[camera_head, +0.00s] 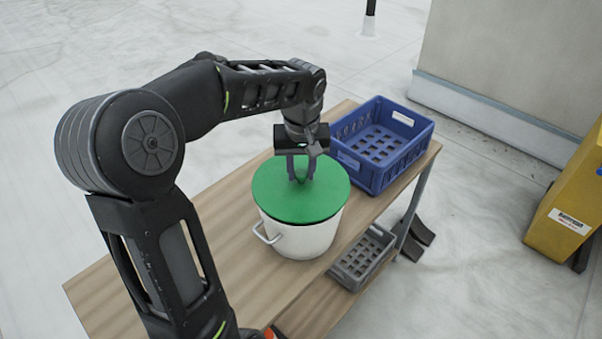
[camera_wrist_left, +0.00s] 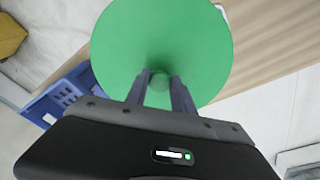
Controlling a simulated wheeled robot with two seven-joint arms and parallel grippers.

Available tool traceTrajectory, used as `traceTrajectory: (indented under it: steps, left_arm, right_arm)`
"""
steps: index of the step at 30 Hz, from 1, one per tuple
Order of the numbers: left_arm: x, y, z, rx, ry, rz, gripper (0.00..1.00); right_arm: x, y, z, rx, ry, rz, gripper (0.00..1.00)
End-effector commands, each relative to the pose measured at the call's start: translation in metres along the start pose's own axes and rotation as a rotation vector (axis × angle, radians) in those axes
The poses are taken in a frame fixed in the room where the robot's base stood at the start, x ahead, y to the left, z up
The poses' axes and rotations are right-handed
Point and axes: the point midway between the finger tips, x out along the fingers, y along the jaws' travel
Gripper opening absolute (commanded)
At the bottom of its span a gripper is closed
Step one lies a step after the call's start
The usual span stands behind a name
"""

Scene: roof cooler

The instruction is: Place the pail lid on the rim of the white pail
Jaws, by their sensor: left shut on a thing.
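The green pail lid (camera_head: 283,200) is at the top of the white pail (camera_head: 303,240), which stands on the wooden table. The lid covers the pail's opening in the head view; I cannot tell whether it fully touches the rim. My left gripper (camera_head: 302,178) is above the lid, shut on its small central knob. In the left wrist view the lid (camera_wrist_left: 160,35) fills the upper middle, with the fingers (camera_wrist_left: 160,90) on either side of the knob. The pail's rim is hidden under the lid. My right gripper is not in view.
A blue crate (camera_head: 412,155) stands on the table right behind the pail. A grey crate (camera_head: 362,260) sits lower, on a shelf under the tabletop (camera_head: 228,225). A yellow object (camera_head: 570,205) stands on the floor at right. The tabletop left of the pail is clear.

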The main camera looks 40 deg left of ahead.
Motion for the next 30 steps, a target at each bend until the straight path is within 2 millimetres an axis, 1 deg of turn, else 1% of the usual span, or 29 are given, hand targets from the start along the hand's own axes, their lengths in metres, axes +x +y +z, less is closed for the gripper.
traceTrajectory:
  steps: [1,4,11,15,16,23,30]
  left_arm:
    - [0.006,-0.001,0.002,0.0,-0.004,-0.002,0.0]
    - [0.015,0.0,0.003,0.001,-0.002,-0.001,0.0]
    - [0.016,0.0,0.002,0.001,0.001,0.0,0.0]
    - [0.021,0.0,0.003,0.001,0.0,0.0,0.0]
    - [0.019,0.0,0.003,0.0,0.0,0.0,0.32]
    - [0.018,0.0,0.003,0.0,0.0,0.0,0.51]
    - [0.018,0.0,0.003,0.0,0.0,0.0,0.51]
  right_arm:
    - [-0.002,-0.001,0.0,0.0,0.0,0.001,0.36]
    - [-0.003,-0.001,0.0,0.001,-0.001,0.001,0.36]
    - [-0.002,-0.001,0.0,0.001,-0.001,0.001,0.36]
    - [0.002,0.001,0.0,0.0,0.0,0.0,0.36]
    - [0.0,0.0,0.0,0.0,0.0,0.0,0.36]
    - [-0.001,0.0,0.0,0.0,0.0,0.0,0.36]
    - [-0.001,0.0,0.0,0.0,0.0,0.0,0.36]
